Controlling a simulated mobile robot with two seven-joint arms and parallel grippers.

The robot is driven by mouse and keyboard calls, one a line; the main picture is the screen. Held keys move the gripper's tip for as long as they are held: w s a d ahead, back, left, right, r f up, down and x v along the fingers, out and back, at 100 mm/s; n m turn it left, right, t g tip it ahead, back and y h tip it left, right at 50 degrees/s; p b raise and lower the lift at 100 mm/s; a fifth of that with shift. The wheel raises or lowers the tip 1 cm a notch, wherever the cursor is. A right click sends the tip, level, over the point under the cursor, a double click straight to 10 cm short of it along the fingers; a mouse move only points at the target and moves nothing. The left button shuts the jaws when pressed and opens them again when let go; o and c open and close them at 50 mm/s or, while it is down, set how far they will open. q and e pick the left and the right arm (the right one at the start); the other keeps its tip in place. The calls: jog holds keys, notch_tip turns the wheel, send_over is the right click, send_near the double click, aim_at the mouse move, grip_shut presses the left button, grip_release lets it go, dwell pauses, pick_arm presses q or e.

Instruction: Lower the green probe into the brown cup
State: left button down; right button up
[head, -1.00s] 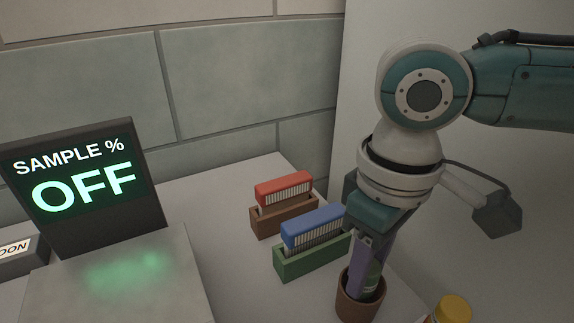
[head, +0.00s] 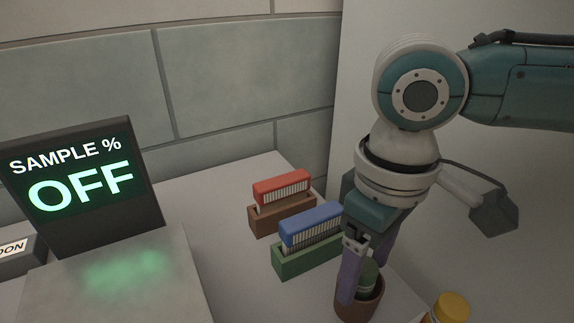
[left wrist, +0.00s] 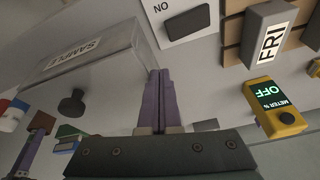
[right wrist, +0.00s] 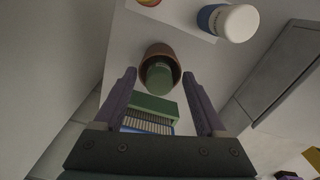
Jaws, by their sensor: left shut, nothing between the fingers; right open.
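The brown cup (head: 362,308) stands on the counter at the lower right of the head view. The green probe (head: 368,277) is inside it, its top above the rim. In the right wrist view the probe (right wrist: 160,77) sits within the cup's (right wrist: 157,50) mouth. My right gripper (head: 358,287) is open at the cup, its purple fingers on either side of the probe; in the right wrist view they look clear of it. My left gripper (left wrist: 160,76) is shut and empty, seen only in its own wrist view.
Red (head: 283,186) and blue (head: 311,224) comb-like blocks sit in brown and green holders left of the cup. A yellow-capped bottle (head: 451,308) stands close at right. A screen (head: 80,185) reads SAMPLE % OFF. A yellow meter (left wrist: 277,107) reads OFF.

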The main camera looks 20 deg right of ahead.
notch_tip(320, 180, up, 31)
jog(key=a+m+p, duration=0.1)
jog(key=a+p, duration=0.1)
jog(key=p, duration=2.2)
jog(key=s+a+f+n+t+y, duration=0.25)
jog(key=s+a+y, duration=0.2)
jog(key=a, duration=0.55)
jog(key=s+d+f+m+h, duration=0.35)
jog(key=s+d, duration=0.45)
jog(key=d, duration=0.3)
notch_tip(320, 180, up, 26)
jog(key=t+p, duration=0.1)
jog(key=p, duration=2.4)
jog(key=shift+h+p, duration=0.3)
jog(key=shift+h, duration=0.1)
jog(key=shift+w, duration=0.1)
